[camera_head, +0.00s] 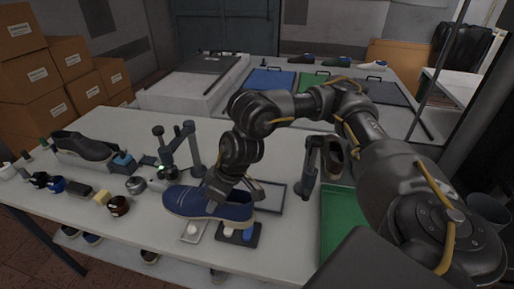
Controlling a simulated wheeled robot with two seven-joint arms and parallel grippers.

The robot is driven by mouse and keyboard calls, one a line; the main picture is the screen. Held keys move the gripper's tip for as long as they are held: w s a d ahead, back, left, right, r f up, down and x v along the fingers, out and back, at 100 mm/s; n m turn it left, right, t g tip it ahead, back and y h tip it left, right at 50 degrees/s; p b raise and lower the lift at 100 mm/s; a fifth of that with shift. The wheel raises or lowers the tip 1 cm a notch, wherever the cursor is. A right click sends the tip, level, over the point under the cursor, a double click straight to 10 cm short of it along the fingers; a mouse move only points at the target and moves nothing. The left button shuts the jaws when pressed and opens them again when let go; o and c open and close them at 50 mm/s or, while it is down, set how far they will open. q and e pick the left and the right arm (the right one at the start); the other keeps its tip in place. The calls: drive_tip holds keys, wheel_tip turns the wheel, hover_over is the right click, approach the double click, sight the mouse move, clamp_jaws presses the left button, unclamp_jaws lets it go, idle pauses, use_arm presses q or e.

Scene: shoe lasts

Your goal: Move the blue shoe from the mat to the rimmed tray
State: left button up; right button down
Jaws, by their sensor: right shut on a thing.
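My right gripper (217,194) comes down from the right and is shut on the shoe's upper near the opening. The arm hides part of the shoe's opening. I cannot tell whether its sole touches anything below. A flat light-grey panel with a dark rim (272,197), possibly the rimmed tray, lies right of the shoe. My left gripper is not in view.
A small dark tray (252,240) with pale and blue pieces and a white dish (190,238) lie just in front of the shoe. A dark clamp stand (190,150) stands behind it. Another stand (308,172) holds a brown shoe (333,160). A dark shoe (82,146) and jars crowd the left.

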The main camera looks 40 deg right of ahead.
drive_tip(key=shift+m, duration=0.5)
drive_tip(key=d+p, duration=0.1)
drive_tip(key=w+d+r+p, duration=0.1)
drive_tip(key=d, duration=0.1)
drive_tip(key=d+r+p, duration=0.1)
drive_tip(key=shift+w+d+r, duration=0.15)
drive_tip(key=shift+w+d, duration=0.05)
use_arm(q)
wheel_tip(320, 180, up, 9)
drive_tip(key=p, duration=0.5)
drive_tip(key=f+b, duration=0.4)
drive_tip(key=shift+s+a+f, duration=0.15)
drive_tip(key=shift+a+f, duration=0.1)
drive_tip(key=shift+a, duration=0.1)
use_arm(e)
drive_tip(key=w+d+f+n, duration=0.1)
drive_tip(key=w+d, duration=0.1)
drive_tip(key=d, duration=0.4)
drive_tip(key=w+d+f+n, duration=0.1)
drive_tip(key=w+d, duration=0.1)
drive_tip(key=d, duration=0.4)
drive_tip(key=shift+d+f, duration=0.3)
drive_tip(key=shift+f, duration=0.05)
drive_tip(key=shift+w, duration=0.1)
use_arm(q)
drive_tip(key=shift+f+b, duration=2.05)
drive_tip(key=shift+b, duration=0.2)
use_arm(e)
drive_tip(key=shift+h, duration=0.3)
drive_tip(key=shift+f, duration=4.75)
